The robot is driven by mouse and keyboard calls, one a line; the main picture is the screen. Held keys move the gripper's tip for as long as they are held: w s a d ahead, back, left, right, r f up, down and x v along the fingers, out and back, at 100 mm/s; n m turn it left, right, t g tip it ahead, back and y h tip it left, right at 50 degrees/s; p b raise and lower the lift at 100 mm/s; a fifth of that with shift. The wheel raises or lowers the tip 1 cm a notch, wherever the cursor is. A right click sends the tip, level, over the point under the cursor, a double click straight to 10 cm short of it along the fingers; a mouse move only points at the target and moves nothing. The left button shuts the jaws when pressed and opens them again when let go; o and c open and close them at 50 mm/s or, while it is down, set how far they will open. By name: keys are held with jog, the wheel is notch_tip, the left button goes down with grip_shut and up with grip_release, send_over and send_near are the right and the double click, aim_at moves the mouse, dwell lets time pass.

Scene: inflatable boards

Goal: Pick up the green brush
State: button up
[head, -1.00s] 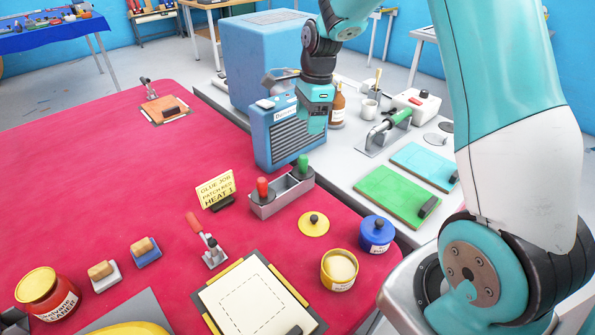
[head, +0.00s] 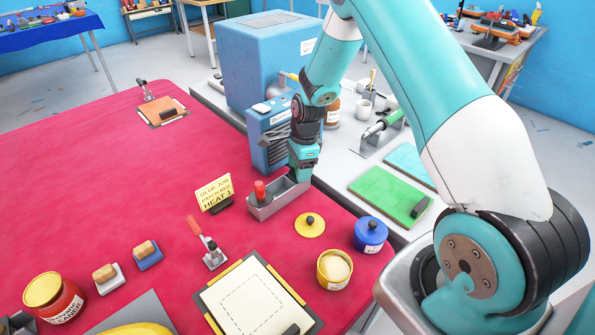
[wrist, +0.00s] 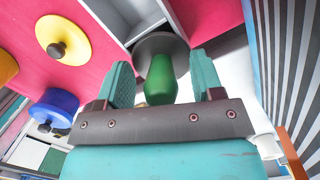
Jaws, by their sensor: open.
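The green brush (wrist: 160,80) shows its green handle in the wrist view, end towards the camera, with a dark grey disc behind it. My gripper (wrist: 163,70) is open, with one finger on each side of the handle. Light gaps show beside it, so it is not clamped. In the head view my gripper (head: 300,174) points down over the right end of the grey holder (head: 283,198), hiding the green brush. A red-handled brush (head: 260,190) stands in the holder's left part.
A blue heater box (head: 268,135) stands close behind my gripper. A yellow sign (head: 214,192) is left of the holder. A yellow lid (head: 310,225), blue pot (head: 370,234) and yellow pot (head: 334,268) stand in front. The red table's left middle is clear.

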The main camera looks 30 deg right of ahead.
jog(key=c, duration=1.1)
jog(key=shift+r, duration=0.1)
notch_tip(320, 180, up, 20)
jog(key=shift+f+b, duration=0.1)
jog(key=shift+b, duration=1.15)
jog(key=o, duration=0.4)
jog(key=shift+c, duration=1.2)
